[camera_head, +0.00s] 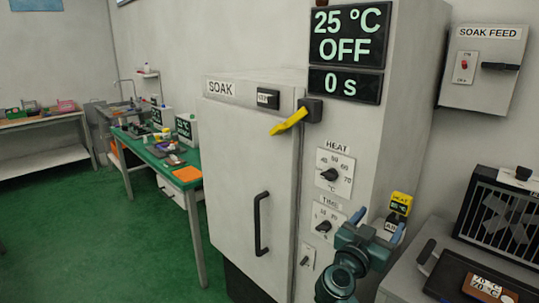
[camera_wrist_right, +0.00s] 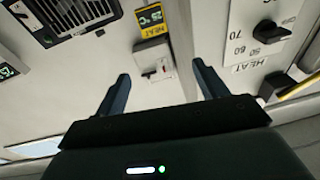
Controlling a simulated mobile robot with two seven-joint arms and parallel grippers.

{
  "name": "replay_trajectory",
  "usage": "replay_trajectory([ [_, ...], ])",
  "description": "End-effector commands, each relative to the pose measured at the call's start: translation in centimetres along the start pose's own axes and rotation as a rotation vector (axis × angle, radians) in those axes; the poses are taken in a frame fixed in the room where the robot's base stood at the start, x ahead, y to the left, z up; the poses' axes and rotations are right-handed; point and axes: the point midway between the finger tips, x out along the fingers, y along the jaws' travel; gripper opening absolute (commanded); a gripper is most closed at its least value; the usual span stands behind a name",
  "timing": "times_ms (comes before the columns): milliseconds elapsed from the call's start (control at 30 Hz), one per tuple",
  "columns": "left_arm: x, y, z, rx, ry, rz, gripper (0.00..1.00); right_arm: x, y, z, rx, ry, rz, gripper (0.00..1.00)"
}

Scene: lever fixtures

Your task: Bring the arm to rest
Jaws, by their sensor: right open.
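My right gripper (camera_head: 379,225) is raised in front of the right part of the SOAK cabinet's front, below and right of the HEAT dial (camera_head: 330,174) and close to the TIME dial (camera_head: 324,226). Its two fingers are spread with nothing between them, and the right wrist view also shows the open gripper (camera_wrist_right: 162,75). Beyond the fingers in that view is a small white switch plate (camera_wrist_right: 154,63) under a yellow HEAT label (camera_wrist_right: 150,18); I see no contact. My left gripper is in neither view.
The cabinet door (camera_head: 245,180) looks closed, with its yellow lever (camera_head: 289,122) slanting down left. The display (camera_head: 347,36) reads 25 °C, OFF, 0 s. A grey bench (camera_head: 405,283) and black grilled unit (camera_head: 500,215) stand at right. Green floor (camera_head: 95,245) is clear at left.

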Motion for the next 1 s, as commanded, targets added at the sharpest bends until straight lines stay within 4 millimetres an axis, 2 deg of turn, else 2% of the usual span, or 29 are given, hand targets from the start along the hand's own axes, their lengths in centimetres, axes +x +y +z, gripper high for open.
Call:
replay_trajectory([
  [133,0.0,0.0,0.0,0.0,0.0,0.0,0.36,-4.7,0.1,2.0,0.032,0.181,-0.277,0.72],
  [267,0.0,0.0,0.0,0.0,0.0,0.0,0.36,-11.3,-0.7,5.9,0.025,0.167,-0.627,0.72],
  [367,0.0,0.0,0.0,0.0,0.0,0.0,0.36,-17.2,-0.2,10.7,-0.018,0.016,-0.868,0.72],
  [433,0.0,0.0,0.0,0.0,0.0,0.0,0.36,-21.0,1.1,14.2,-0.062,-0.129,-0.985,0.72],
  [500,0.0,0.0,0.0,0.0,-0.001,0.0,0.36,-24.4,3.0,17.4,-0.113,-0.286,-1.058,0.72],
  [600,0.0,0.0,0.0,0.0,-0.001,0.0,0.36,-28.3,6.4,21.1,-0.186,-0.491,-1.095,0.72],
  [700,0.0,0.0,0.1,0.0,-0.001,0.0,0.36,-30.8,9.5,23.6,-0.249,-0.645,-1.084,0.72],
  [800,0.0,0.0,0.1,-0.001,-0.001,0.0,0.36,-32.2,11.6,24.8,-0.289,-0.736,-1.061,0.72],
  [900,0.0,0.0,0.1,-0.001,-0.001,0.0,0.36,-32.7,12.6,25.4,-0.307,-0.775,-1.046,0.72],
  [1000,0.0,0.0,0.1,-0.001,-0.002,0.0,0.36,-32.8,12.7,25.4,-0.309,-0.781,-1.042,0.72],
])
